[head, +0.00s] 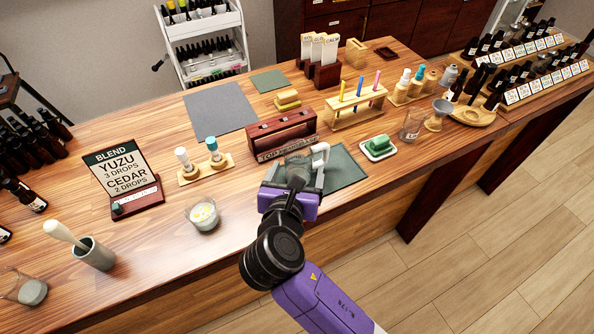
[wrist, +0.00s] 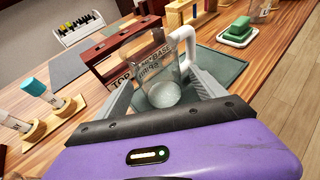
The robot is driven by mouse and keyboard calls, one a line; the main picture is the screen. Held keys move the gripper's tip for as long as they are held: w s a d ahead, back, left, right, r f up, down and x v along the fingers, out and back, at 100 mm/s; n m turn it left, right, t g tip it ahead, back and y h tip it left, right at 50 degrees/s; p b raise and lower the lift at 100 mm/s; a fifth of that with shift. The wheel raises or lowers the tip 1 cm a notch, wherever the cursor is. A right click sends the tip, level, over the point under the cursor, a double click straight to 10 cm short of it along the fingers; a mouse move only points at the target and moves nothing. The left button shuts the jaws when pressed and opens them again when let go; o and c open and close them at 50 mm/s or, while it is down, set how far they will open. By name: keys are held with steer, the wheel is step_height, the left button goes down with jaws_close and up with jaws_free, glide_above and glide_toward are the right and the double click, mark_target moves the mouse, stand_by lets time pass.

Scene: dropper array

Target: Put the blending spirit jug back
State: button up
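The blending spirit jug is a clear glass jug (head: 298,172) with a white handle. It stands out from the left part of a dark green mat (head: 346,168) at the counter's front edge. My gripper (head: 291,184) has its grey fingers on both sides of the jug and appears shut on it. In the wrist view the jug (wrist: 156,68) sits between the fingertips (wrist: 160,82), with a pale round patch low inside and its handle on the right. Whether its base touches the mat is hidden.
A dark red wooden rack (head: 281,135) stands just behind the jug. A green block on a white dish (head: 378,147) lies to the right. A grey mat (head: 219,107) lies bare behind.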

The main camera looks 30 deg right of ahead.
steer(key=shift+r, duration=0.15)
steer(key=v, duration=1.2)
steer(key=shift+b, duration=0.3)
